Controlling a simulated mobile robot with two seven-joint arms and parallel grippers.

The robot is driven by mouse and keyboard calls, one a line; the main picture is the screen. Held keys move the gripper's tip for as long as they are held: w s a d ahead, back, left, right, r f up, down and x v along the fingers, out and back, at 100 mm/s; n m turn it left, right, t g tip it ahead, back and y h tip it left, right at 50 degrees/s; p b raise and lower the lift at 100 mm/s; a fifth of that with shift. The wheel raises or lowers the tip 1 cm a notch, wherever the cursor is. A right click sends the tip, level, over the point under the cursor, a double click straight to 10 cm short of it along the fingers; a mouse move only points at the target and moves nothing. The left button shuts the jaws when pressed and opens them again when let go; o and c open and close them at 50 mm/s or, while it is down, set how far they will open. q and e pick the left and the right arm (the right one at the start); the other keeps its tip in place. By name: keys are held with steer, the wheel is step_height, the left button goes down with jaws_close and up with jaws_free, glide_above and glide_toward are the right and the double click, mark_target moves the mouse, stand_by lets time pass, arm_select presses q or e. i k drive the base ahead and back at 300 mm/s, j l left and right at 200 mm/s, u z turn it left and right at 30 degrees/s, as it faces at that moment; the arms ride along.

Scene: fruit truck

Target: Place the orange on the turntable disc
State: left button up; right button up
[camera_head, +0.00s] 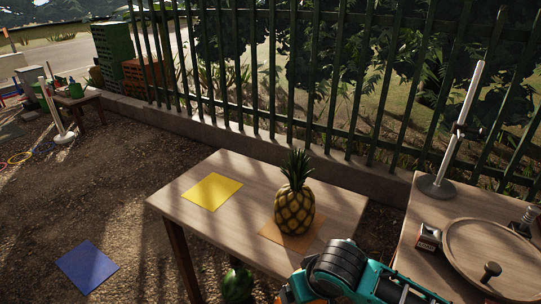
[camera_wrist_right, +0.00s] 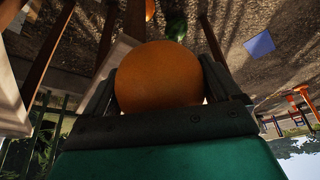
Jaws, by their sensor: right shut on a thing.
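The orange (camera_wrist_right: 160,78) fills the middle of the right wrist view, between the two dark fingers of my right gripper (camera_wrist_right: 158,88), which is shut on it. My teal right arm enters the head view at the bottom centre, in front of the table with the pineapple. The fingers and the orange are not clearly seen there. The turntable disc (camera_head: 468,240) is a round wooden plate on the right-hand table, to the right of my arm. A dark knob-like piece stands on its near part. My left gripper is not in view.
A pineapple (camera_head: 295,213) stands on an orange mat on the middle table (camera_head: 250,178), beside a yellow mat (camera_head: 212,191). A white post (camera_head: 462,125) on a round base and a small box (camera_head: 428,237) stand near the disc. A green fence runs behind.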

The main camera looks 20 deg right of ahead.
mark_target(500, 250)
steer(key=k+l, duration=1)
steer(key=k, duration=0.15)
